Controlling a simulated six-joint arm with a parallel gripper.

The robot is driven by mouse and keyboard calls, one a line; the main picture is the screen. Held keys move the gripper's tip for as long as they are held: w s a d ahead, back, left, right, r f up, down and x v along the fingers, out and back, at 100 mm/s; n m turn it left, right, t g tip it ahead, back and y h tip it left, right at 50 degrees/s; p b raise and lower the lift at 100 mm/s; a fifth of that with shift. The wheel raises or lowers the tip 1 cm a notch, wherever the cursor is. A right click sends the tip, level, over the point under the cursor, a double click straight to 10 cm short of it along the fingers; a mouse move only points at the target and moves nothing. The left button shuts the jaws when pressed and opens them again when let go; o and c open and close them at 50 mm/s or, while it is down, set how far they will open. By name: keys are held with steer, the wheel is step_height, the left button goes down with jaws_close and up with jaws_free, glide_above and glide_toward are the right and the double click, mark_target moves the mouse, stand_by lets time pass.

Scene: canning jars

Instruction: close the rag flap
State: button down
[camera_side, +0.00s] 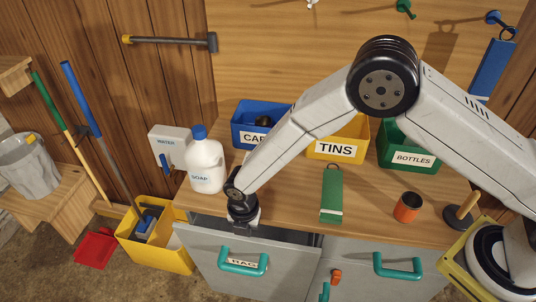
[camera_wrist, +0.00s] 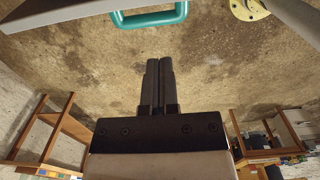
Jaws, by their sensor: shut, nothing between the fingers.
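The rag flap (camera_side: 205,262) is a grey front panel on the bench, with a teal handle (camera_side: 243,261) and a RAG label. It stands tilted open, with its top edge out from the bench and a dark gap behind it. My gripper (camera_side: 243,218) is at this top edge, above the handle; its fingertips are hard to see there. In the wrist view my gripper (camera_wrist: 159,62) is shut and empty, its fingers pointing towards the teal handle (camera_wrist: 150,17). I cannot tell whether it touches the flap.
A soap jug (camera_side: 206,165) stands close left of my gripper on the bench top. Blue, yellow (camera_side: 338,148) and green bins stand behind my forearm. A green block (camera_side: 331,194) and an orange jar (camera_side: 407,207) are to the right. A yellow crate (camera_side: 155,243) sits left of the flap.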

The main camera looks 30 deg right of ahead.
mark_target(260, 250)
steer(key=s+a+f+t+h, duration=0.6)
steer(key=s+t+h, duration=0.1)
steer(key=s, duration=0.3)
steer(key=shift+a+f, duration=0.15)
steer(key=shift+f, duration=0.2)
steer(key=shift+w+f, duration=0.1)
steer(key=shift+w, duration=0.05)
steer(key=x, duration=0.9)
steer(key=shift+f, duration=0.15)
steer(key=shift+w+d, duration=0.85)
steer(key=shift+d, duration=0.1)
steer(key=shift+w+d, duration=0.7)
steer(key=shift+d, duration=0.1)
